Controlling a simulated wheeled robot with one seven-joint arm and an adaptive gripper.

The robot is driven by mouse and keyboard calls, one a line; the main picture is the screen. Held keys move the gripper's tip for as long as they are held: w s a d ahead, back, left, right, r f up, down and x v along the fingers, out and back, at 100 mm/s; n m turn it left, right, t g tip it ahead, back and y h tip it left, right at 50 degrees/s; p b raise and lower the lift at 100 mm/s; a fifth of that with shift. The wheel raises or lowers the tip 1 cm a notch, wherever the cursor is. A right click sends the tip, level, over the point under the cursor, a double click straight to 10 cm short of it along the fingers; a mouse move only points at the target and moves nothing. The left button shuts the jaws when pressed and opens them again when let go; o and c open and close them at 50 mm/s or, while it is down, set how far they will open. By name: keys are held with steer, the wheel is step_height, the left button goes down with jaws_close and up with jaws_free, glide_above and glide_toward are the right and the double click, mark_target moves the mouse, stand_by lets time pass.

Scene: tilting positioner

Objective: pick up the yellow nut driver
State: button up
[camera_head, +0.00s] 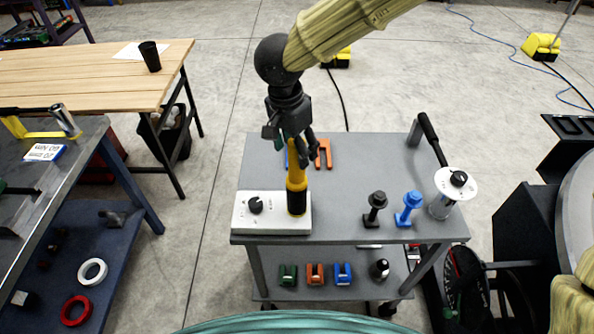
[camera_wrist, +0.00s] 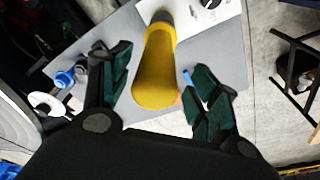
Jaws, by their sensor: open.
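The yellow nut driver (camera_head: 297,181) stands upright at the right part of a light grey box with a black knob (camera_head: 247,213), on the grey cart. Its upper part is yellow and its lower part is black. In the wrist view, its yellow handle (camera_wrist: 155,68) points toward the camera and shows between the two fingers. My gripper (camera_head: 290,143) is open over the top of the handle; it also shows in the wrist view (camera_wrist: 165,85), with a dark green-padded finger on each side. I cannot tell whether either finger touches the handle.
On the cart top (camera_head: 350,180) are a black bolt-like piece (camera_head: 375,208), a blue one (camera_head: 408,208), a lever device with a white disc (camera_head: 455,184) and an orange fork-shaped piece (camera_head: 324,153). Several small blocks sit on the lower shelf. A wooden table (camera_head: 90,75) stands left.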

mark_target(297, 179)
steer(key=f, duration=0.1)
steer(key=f+p, duration=0.1)
steer(key=f, duration=0.2)
steer(key=shift+w+d+f+p, duration=0.1)
steer(key=shift+d+p, duration=0.15)
steer(key=shift+p, duration=0.15)
steer(key=shift+d+f, duration=0.15)
steer(key=shift+f, duration=0.15)
steer(key=c, duration=1.2)
steer(key=shift+r, duration=0.1)
